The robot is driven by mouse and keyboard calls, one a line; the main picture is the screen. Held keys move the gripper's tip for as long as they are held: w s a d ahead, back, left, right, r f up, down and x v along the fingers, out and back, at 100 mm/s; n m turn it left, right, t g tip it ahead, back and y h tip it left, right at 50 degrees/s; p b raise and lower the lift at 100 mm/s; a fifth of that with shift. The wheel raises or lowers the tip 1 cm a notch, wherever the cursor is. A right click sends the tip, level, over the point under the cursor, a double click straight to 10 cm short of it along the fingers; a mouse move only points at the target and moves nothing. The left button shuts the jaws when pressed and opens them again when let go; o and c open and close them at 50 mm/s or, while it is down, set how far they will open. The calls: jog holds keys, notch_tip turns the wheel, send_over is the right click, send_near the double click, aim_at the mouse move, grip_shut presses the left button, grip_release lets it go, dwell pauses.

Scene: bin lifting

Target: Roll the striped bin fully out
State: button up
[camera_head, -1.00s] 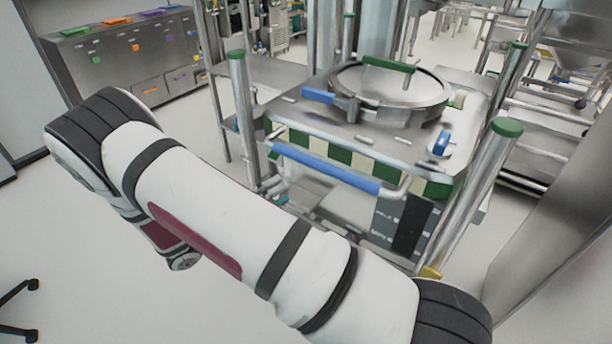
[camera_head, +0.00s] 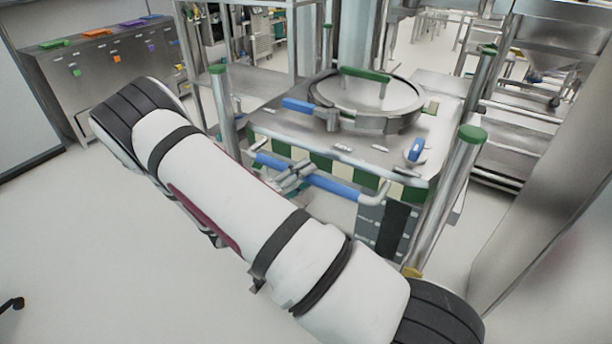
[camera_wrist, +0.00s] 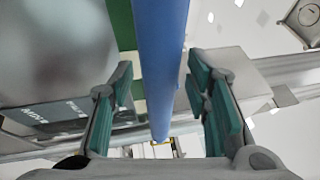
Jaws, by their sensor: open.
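The striped bin (camera_head: 400,105) is a steel container with a green and cream checkered band (camera_head: 330,165), a round lid and a blue-sleeved front handle bar (camera_head: 335,187). It stands between steel posts with green caps. My gripper (camera_head: 290,178) is at the handle's left half in the head view, partly hidden behind my arm. In the wrist view the blue handle bar (camera_wrist: 162,60) runs lengthwise between the two teal-padded fingers of my gripper (camera_wrist: 162,110). The fingers are open, with a gap on both sides of the bar.
A steel post (camera_head: 450,195) stands close at the bin's right front, and another (camera_head: 222,110) at its left. A steel column (camera_head: 550,190) rises at the right. A cabinet with coloured items (camera_head: 100,75) is at the back left.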

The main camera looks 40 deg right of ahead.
jog(key=shift+d, duration=0.1)
grip_shut()
jog(key=shift+s+a+f, duration=0.1)
jog(key=shift+s+a, duration=0.05)
jog(key=shift+a, duration=0.35)
jog(key=shift+s+a, duration=0.15)
jog(key=shift+a, duration=0.3)
jog(key=shift+s+a, duration=0.2)
jog(key=shift+a, duration=0.3)
grip_release()
jog(key=shift+d, duration=0.2)
jog(key=shift+w+a, duration=0.1)
jog(key=shift+a, duration=0.05)
jog(key=a+f, duration=0.2)
jog(key=a, duration=0.9)
jog(key=shift+w+a, duration=0.25)
jog(key=shift+w, duration=0.05)
